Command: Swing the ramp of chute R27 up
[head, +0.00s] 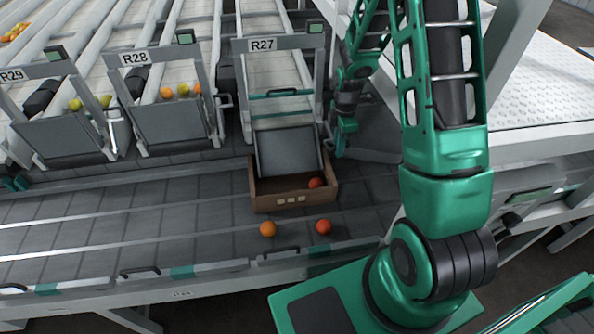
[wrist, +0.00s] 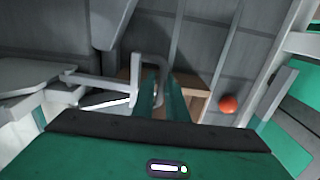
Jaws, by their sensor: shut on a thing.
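The ramp (head: 290,152) of chute R27 is a grey panel below the R27 sign (head: 262,45). It slopes down, with its lower edge over a brown box (head: 278,202). My gripper (head: 338,145) is at the right side of the ramp, partly hidden by its own links. In the wrist view its green fingers (wrist: 164,88) are shut on a grey looped handle (wrist: 156,62). The brown box also shows behind the fingers in the wrist view (wrist: 196,104). The ramp's face is hard to make out there.
A red tomato (head: 316,183) lies in the box. An orange tomato (head: 267,229) and a red one (head: 323,226) lie on the belt in front. Chutes R28 (head: 168,122) and R29 (head: 60,135) have steeper panels with fruit behind. A white platform (head: 540,95) stands right.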

